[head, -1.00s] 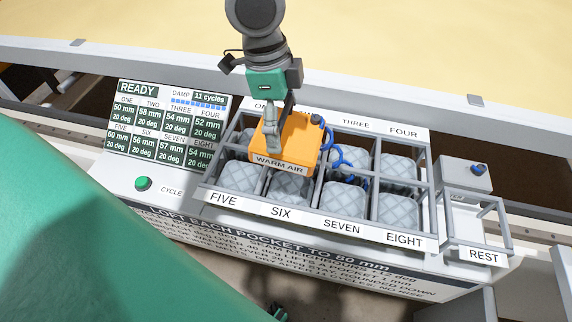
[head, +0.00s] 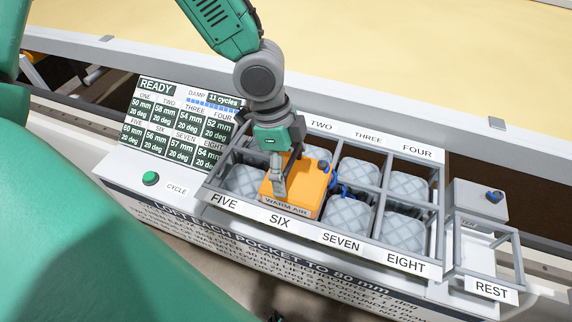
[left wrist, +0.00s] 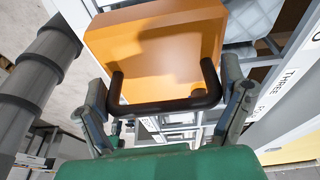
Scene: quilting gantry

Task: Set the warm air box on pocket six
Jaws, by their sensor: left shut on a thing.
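The orange warm air box (head: 308,184) has a "WARM AIR" label on its front and a blue hose at its right side. It is at pocket six, behind the "SIX" label (head: 279,222), and hides that pocket's pad. I cannot tell whether its underside touches the pad. My left gripper (head: 281,182) is above the box and shut on its handle. In the left wrist view, the black handle (left wrist: 165,106) crosses between the fingers, with the orange box (left wrist: 160,50) beyond. My right gripper is not clearly visible.
Grey quilted pads (head: 347,216) fill the neighbouring pockets, divided by grey rails. A display panel (head: 185,115) reads READY, with a green CYCLE button (head: 150,178) below it. The REST frame (head: 487,255) stands empty at the right. A grey box with a blue knob (head: 494,196) is behind it.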

